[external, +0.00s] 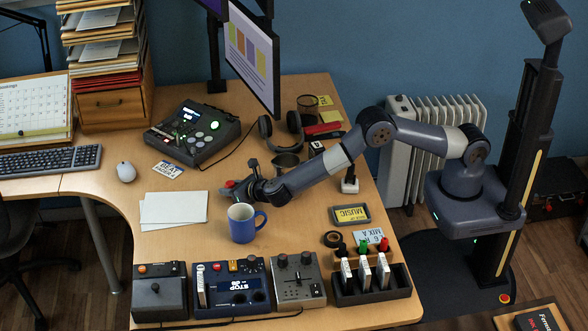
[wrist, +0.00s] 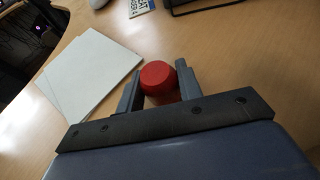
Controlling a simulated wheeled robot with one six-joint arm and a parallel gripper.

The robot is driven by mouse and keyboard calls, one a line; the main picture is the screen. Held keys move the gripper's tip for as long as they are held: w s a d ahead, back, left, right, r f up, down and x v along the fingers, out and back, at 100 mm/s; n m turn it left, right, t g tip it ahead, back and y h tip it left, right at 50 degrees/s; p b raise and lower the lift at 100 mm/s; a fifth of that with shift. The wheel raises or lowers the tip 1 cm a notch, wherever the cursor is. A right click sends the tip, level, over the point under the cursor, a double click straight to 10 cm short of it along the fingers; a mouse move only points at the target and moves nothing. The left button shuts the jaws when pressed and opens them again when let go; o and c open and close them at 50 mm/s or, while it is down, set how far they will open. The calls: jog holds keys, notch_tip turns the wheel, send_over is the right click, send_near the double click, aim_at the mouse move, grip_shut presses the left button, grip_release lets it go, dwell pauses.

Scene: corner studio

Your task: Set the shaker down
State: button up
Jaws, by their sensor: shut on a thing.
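The shaker shows in the wrist view as a small red, rounded, egg-like or cylindrical body (wrist: 159,79) between the two fingers of my gripper (wrist: 158,85). The fingers are shut on it. In the external view a bit of red shaker (external: 230,184) shows at the tip of my gripper (external: 236,188), over the desk (external: 183,239) just behind a blue mug. I cannot tell whether the shaker touches the desk top.
The blue mug (external: 242,223) stands close in front of my gripper. White paper sheets (external: 172,208) lie to the left. Dark boxes (external: 240,287) line the front edge. Headphones (external: 281,128) and a control deck (external: 192,132) are behind.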

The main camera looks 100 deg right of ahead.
jog(key=shift+f, duration=0.2)
jog(key=o, duration=1.1)
jog(key=shift+c, duration=0.2)
